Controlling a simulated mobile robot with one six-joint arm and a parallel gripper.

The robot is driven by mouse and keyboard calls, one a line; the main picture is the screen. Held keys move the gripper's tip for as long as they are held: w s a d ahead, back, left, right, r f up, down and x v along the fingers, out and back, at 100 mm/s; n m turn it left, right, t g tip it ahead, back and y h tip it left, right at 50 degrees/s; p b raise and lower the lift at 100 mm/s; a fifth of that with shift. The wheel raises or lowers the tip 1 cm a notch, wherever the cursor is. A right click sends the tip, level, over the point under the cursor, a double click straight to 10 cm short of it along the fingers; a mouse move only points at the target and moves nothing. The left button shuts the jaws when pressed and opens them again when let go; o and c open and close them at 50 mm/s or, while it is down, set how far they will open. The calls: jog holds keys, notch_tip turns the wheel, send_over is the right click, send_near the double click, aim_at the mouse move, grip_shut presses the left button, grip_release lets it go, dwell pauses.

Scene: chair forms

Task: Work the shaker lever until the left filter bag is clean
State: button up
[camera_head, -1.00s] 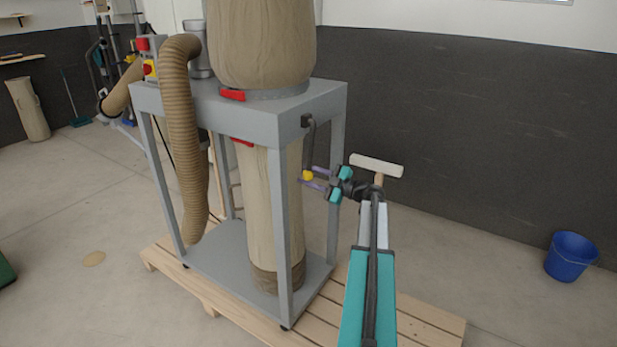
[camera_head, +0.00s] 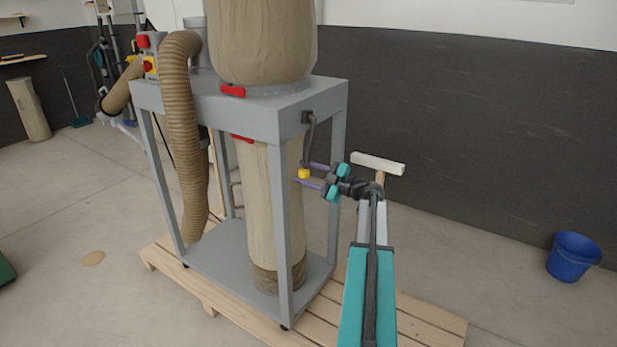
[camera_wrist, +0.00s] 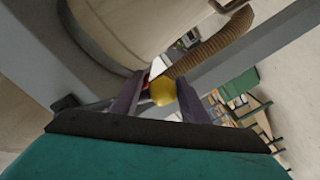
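The shaker lever (camera_head: 311,138) is a dark rod hanging from the right end of the grey frame, with a yellow knob (camera_head: 304,174) at its lower end. My gripper (camera_head: 304,173) has its two purple fingers on either side of the knob.
The grey frame (camera_head: 215,108) stands on a wooden pallet (camera_head: 425,325). A ribbed hose (camera_head: 182,140) hangs at its left, near a red and yellow switch (camera_head: 150,66). A white-topped T-shaped thing (camera_head: 378,163) stands just behind my wrist. A blue bucket (camera_head: 573,257) is far right on clear floor.

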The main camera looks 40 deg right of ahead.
aim_at(301, 176)
jog(key=shift+s+a+r+b, duration=0.25)
jog(key=shift+a+b, duration=0.1)
jog(key=shift+a, duration=0.3)
jog(key=shift+s+a+r+b, duration=0.1)
jog(key=shift+a+r+b, duration=0.1)
jog(key=shift+a+b, duration=0.3)
jog(key=shift+a+r, duration=0.15)
jog(key=shift+a, duration=0.05)
jog(key=shift+s+a+r+b, duration=0.25)
jog(key=shift+a+r+b, duration=0.2)
jog(key=shift+a+r, duration=0.35)
jog(key=shift+s+a+r+b, duration=0.2)
jog(key=shift+a+r+b, duration=0.3)
jog(key=shift+a, duration=0.35)
jog(key=shift+s+a+r, duration=0.1)
jog(key=shift+a+r, duration=0.35)
jog(key=shift+r, duration=0.1)
jog(key=shift+a, duration=0.1)
jog(key=shift+s+a+r+b, duration=0.1)
jog(key=shift+a+r+b, duration=0.2)
jog(key=shift+r, duration=0.1)
jog(key=shift+s+a+r+b, duration=0.1)
jog(key=shift+a+r+b, duration=0.05)
jog(key=shift+r+b, duration=0.2)
